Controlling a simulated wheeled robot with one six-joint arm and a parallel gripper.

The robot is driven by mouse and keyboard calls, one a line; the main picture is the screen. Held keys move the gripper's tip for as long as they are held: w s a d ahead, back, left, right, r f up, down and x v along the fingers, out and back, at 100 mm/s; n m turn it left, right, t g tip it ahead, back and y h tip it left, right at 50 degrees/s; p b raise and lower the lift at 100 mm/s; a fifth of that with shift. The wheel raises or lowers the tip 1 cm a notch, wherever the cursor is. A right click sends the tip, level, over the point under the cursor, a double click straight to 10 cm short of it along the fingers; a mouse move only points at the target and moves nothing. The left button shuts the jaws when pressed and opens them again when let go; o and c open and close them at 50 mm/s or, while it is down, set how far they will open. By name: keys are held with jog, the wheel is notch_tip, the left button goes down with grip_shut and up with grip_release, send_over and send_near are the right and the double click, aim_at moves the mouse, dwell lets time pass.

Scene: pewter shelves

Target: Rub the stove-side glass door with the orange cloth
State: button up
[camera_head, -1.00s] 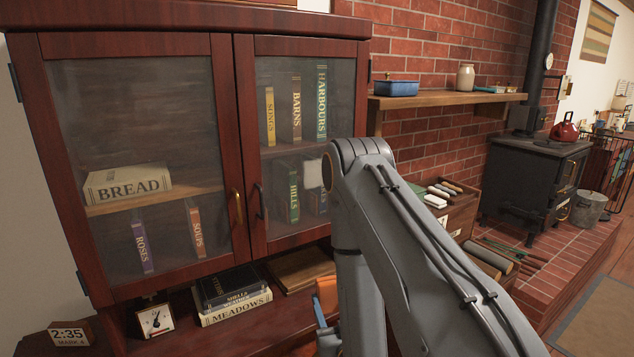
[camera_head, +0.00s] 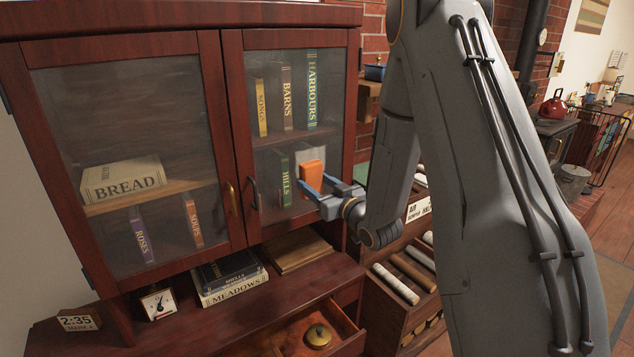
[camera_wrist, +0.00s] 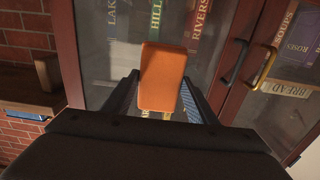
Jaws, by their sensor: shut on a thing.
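The stove-side glass door (camera_head: 277,148) is the right door of the dark red cabinet, and it is shut. My gripper (camera_head: 314,183) is shut on the orange cloth (camera_head: 312,174), in front of the lower right part of this door's glass. A pale patch (camera_head: 312,154) shows on the glass just above the cloth. In the wrist view the cloth (camera_wrist: 162,78) stands between my two fingers, facing the glass. I cannot tell whether it touches the pane. A dark handle (camera_head: 252,193) is on the door's left edge.
The other glass door (camera_head: 130,130) is shut, with a brass handle (camera_head: 231,198). Below, an open drawer (camera_head: 350,340) juts out, holding a round brass-coloured thing (camera_head: 318,336). Books (camera_head: 232,284) lie on the ledge. A low shelf of rolls (camera_head: 395,283) stands to the right.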

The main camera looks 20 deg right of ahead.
jog(key=shift+b+x, duration=0.55)
jog(key=shift+x, duration=2.3)
jog(key=shift+b+x, duration=0.35)
jog(key=shift+x, duration=0.45)
jog(key=shift+d+f, duration=0.1)
jog(key=shift+d, duration=0.05)
jog(key=b, duration=0.3)
send_near(326, 161)
jog(key=shift+x, duration=2.95)
jog(key=shift+w, duration=0.1)
